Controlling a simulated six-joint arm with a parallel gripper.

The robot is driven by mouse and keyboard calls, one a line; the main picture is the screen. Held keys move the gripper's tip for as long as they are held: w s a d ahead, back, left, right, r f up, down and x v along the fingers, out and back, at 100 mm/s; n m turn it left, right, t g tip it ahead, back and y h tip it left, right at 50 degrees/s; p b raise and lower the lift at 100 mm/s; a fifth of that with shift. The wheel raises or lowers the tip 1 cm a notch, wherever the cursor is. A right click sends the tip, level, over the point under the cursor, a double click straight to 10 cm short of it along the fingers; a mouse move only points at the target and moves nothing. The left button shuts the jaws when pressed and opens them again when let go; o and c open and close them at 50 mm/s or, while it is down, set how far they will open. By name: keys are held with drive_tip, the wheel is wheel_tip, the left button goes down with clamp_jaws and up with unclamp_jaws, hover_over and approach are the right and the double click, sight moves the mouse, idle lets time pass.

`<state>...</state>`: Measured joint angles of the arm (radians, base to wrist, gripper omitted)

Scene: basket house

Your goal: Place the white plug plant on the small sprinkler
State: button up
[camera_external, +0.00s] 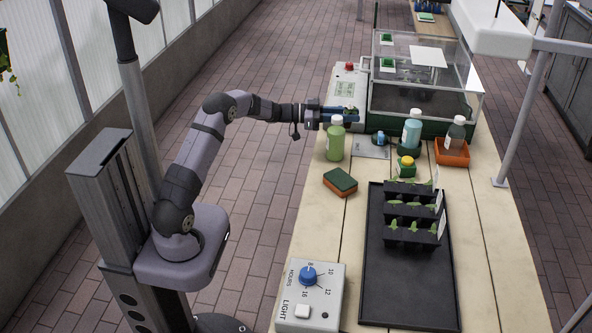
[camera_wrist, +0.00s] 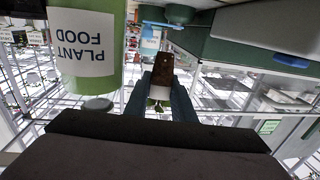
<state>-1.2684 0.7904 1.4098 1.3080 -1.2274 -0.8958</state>
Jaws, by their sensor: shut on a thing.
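My gripper (camera_external: 346,114) reaches in from the left over the bench, just behind the green bottle. In the wrist view its two fingers (camera_wrist: 161,98) are shut on the white plug plant (camera_wrist: 163,91). The plug has a brown soil block, a white wrap and a few green leaves; that view looks upside down. The plug is too small to make out clearly in the external view. A small blue round-headed thing (camera_external: 378,138) stands on a grey plate right of the gripper. I cannot tell for certain whether it is the small sprinkler.
The green plant food bottle (camera_external: 335,144) is close in front of my gripper; its label (camera_wrist: 84,42) shows. A clear-walled box (camera_external: 425,85) stands behind. A teal bottle (camera_external: 411,130), yellow-capped jar (camera_external: 405,168), sponge (camera_external: 340,182) and black tray (camera_external: 410,285) occupy the bench.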

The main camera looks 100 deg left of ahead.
drive_tip(key=shift+f, duration=3.4)
drive_tip(key=shift+f, duration=0.1)
drive_tip(key=shift+f, duration=0.15)
drive_tip(key=o, duration=1)
drive_tip(key=shift+s, duration=0.1)
drive_tip(key=s, duration=0.7)
drive_tip(key=shift+d+b, duration=0.25)
drive_tip(key=shift+b, duration=0.15)
drive_tip(key=shift+c, duration=1.1)
